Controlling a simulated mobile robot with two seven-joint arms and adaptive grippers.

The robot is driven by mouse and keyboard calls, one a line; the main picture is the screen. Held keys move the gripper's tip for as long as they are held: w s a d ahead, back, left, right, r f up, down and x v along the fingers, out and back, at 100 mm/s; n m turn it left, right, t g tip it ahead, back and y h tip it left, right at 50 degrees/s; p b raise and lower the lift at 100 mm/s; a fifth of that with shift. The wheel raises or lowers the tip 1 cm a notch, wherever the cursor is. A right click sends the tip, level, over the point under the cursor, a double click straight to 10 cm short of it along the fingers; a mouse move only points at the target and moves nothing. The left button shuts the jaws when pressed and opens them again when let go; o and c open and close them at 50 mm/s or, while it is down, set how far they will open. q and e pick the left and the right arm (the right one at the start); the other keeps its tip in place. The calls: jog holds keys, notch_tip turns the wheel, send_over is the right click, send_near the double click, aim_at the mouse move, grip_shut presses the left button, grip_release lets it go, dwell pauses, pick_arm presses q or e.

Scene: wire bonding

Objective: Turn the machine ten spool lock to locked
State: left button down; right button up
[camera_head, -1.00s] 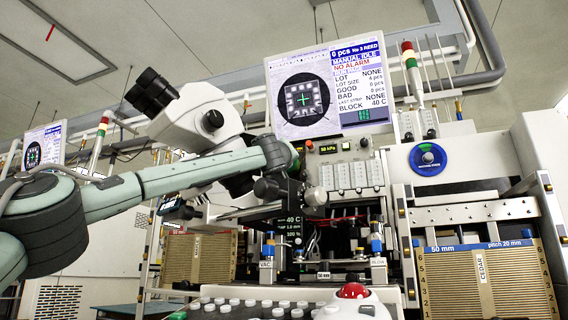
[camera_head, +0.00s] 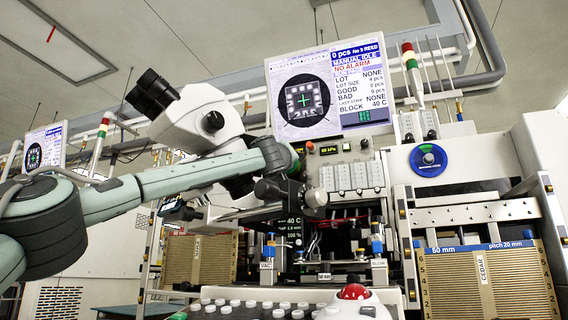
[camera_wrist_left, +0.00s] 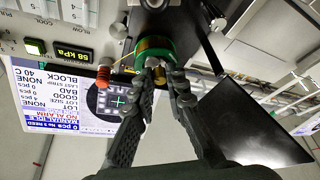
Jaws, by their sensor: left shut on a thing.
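A green-ringed cylinder with a copper-coloured band (camera_wrist_left: 155,46), which looks like the wire spool, shows at the top middle of the left wrist view. My left gripper (camera_wrist_left: 160,72) has its fingertips at its lower edge, shut on a small part there that looks like the spool lock. The fingers cover most of this part, so its turned position cannot be read. In the head view my left arm reaches in from the left to the machine beside the microscope (camera_head: 190,120). My right gripper is not in view.
An orange knob (camera_wrist_left: 103,76) and a lit pressure display (camera_wrist_left: 72,53) sit close left of the fingers. A dark panel (camera_wrist_left: 250,115) is at the right. The monitor (camera_head: 330,90) stands above the machine. A blue disc (camera_head: 428,159) and a slotted cedar magazine (camera_head: 485,280) are at the right.

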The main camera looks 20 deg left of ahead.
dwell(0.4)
pick_arm(q)
jog(key=c, duration=1.5)
grip_release()
jog(key=shift+c, duration=0.2)
jog(key=v, duration=1.2)
